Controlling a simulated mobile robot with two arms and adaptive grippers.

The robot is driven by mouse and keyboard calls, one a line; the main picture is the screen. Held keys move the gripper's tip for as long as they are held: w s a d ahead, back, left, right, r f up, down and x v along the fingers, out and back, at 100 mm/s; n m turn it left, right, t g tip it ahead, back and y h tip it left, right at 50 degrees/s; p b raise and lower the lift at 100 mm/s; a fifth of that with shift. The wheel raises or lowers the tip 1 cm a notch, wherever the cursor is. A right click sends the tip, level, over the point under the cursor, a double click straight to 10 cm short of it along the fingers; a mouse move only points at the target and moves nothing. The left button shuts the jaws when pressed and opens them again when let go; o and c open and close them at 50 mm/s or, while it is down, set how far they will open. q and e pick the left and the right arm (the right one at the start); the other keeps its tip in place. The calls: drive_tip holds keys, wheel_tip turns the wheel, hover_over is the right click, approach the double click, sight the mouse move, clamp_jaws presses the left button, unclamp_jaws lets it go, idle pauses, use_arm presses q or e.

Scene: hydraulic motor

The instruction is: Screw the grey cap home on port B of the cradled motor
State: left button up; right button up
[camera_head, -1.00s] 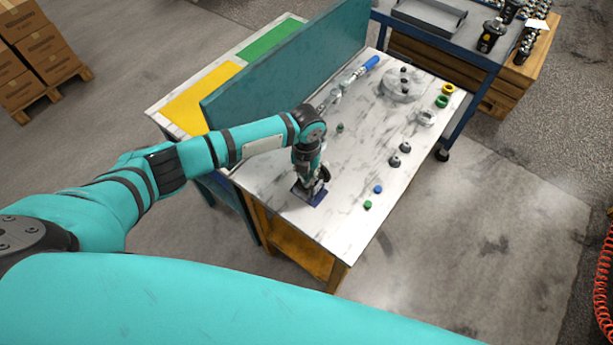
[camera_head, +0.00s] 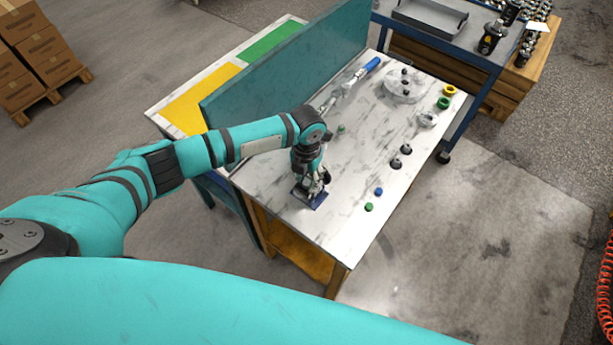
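My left gripper (camera_head: 312,186) points down over a dark blue cradle (camera_head: 317,202) near the front left edge of the workbench. The gripper covers most of what sits in the cradle, so the motor and port B cannot be made out. The fingers are too small and dark to show whether they are open or shut. I cannot see a grey cap at the fingers. Two dark grey cap-like pieces (camera_head: 395,163) (camera_head: 406,149) stand on the bench to the right. My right gripper is not in view.
A blue cap (camera_head: 379,191) and a green cap (camera_head: 369,207) lie right of the cradle. A grey round plate (camera_head: 400,92), a blue-handled tool (camera_head: 371,64) and coloured rings (camera_head: 443,102) lie farther back. A teal panel (camera_head: 290,75) borders the bench's left side. The bench middle is bare.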

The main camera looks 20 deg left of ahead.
use_arm(q)
drive_tip(key=shift+r+p, duration=0.8)
drive_tip(key=shift+r, duration=0.15)
drive_tip(key=shift+r+p, duration=0.3)
drive_tip(key=shift+r, duration=0.55)
drive_tip(key=o, duration=0.6)
drive_tip(key=shift+c, duration=0.2)
drive_tip(key=shift+r, duration=3)
